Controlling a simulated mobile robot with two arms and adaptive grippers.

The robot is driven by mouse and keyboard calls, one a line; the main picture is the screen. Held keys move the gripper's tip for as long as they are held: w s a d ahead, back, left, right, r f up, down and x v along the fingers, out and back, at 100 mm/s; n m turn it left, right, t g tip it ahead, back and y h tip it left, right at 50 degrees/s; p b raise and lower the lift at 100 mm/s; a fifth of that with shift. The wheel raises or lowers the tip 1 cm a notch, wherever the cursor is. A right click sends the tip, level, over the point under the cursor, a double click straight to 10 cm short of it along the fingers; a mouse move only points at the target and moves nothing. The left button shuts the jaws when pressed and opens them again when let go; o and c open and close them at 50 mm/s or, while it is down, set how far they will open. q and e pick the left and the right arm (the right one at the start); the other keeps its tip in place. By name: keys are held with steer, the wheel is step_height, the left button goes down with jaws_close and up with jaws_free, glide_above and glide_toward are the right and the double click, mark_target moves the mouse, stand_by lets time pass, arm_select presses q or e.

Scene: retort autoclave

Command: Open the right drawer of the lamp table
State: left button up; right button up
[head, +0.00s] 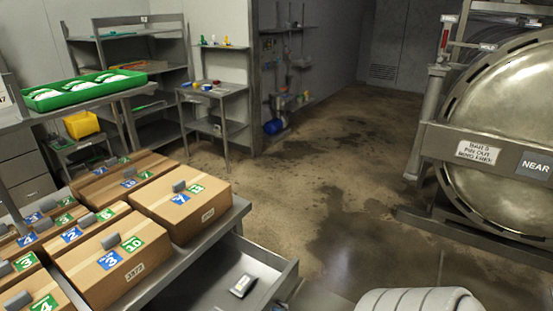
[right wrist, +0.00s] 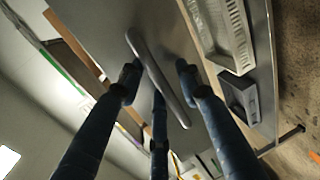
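A grey metal table (head: 240,208) in the lower left of the head view bears several cardboard boxes. A drawer (head: 287,272) at its right end stands pulled out, with its inside visible. A small device with a light face (head: 242,286) lies in it. In the right wrist view, a grey bar handle (right wrist: 150,62) runs across a flat grey front (right wrist: 95,25). My right gripper (right wrist: 158,76) has its dark fingers spread, with the handle between the tips; firm contact cannot be made out. My left gripper is not in view.
Cardboard boxes (head: 180,205) with numbered labels crowd the table top. A green tray (head: 85,90) stands on a bench behind. A large round autoclave door (head: 505,115) with a rail fills the right side. The stained floor (head: 330,180) between is clear.

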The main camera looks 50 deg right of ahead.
steer(key=v, duration=1.2)
stand_by(0.4)
